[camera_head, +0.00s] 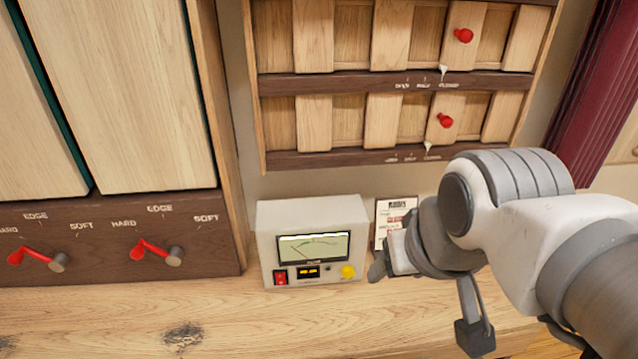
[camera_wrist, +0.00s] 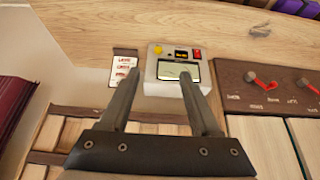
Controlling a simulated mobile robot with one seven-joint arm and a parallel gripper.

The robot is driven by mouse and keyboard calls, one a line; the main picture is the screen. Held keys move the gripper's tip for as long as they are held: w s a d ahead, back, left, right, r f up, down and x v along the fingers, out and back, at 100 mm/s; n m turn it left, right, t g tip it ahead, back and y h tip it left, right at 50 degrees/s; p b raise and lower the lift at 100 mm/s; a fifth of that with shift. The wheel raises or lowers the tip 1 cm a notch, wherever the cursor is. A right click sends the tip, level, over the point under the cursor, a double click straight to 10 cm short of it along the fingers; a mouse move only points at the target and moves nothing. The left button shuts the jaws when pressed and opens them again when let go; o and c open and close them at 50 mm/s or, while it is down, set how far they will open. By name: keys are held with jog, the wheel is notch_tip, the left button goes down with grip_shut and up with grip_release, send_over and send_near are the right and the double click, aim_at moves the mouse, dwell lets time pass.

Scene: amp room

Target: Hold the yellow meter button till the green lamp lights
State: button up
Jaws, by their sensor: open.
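The pale meter box (camera_head: 311,214) stands on the wooden bench, with a dial window, a red switch and a small amber display on its front. Its round yellow button (camera_head: 348,271) is at the lower right of that face. The box (camera_wrist: 151,88) and yellow button (camera_wrist: 158,48) also show in the wrist view, turned upside down. No lit green lamp can be made out. My gripper (camera_head: 379,266) is just right of the box, apart from the button in the picture.
A printed card (camera_head: 396,215) is behind my gripper, right of the box. A dark panel with red levers (camera_head: 152,252) is at left. Slatted wooden shutters with red knobs (camera_head: 445,121) are above. Bare bench (camera_head: 220,315) lies in front.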

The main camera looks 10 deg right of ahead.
jog(key=shift+s, duration=0.15)
jog(key=shift+c, duration=0.8)
grip_shut()
dwell(0.7)
